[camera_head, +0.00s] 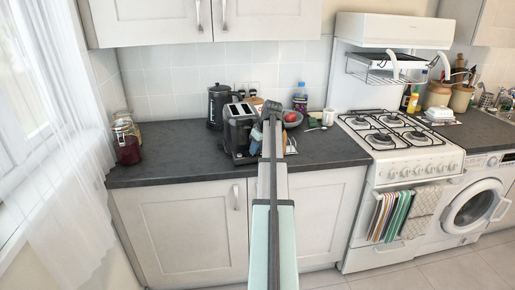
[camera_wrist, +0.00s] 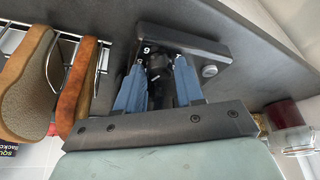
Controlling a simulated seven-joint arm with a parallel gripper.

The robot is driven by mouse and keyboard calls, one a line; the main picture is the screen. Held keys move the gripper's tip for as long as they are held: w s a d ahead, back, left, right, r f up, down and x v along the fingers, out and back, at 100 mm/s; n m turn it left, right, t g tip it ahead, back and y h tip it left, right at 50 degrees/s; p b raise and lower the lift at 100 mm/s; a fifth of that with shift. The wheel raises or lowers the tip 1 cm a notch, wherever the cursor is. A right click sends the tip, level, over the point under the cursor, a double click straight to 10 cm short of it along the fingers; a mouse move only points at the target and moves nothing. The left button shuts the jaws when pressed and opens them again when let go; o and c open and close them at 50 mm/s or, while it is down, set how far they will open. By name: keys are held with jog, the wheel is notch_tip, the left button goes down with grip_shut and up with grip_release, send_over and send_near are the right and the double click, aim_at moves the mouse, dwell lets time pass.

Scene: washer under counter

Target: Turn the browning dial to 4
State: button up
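The black toaster (camera_head: 238,135) stands on the dark counter, left of my arm; my arm hides part of its right side. My gripper (camera_head: 271,112) is at the toaster's right side in the head view. In the wrist view my gripper (camera_wrist: 160,70) has two blue fingers set apart, pointing at the toaster's dark end face (camera_wrist: 200,50). A dark round part, seemingly the browning dial (camera_wrist: 157,78), lies between the fingers, mostly hidden by them. A white numeral shows beside the left fingertip. I cannot tell whether the fingers touch the dial, nor its setting.
A wire rack (camera_wrist: 65,38) holding brown slices is close left of the fingers in the wrist view. A black kettle (camera_head: 217,105) and a bowl (camera_head: 291,118) stand near the toaster. Jars (camera_head: 127,145) are at the left; the counter (camera_head: 175,150) between is clear. A stove (camera_head: 395,135) stands right.

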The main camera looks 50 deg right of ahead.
jog(key=o, duration=0.3)
jog(key=shift+o, duration=0.2)
jog(key=d+v, duration=0.1)
jog(key=v, duration=1.2)
jog(key=shift+a+r, duration=0.4)
jog(key=shift+a, duration=0.1)
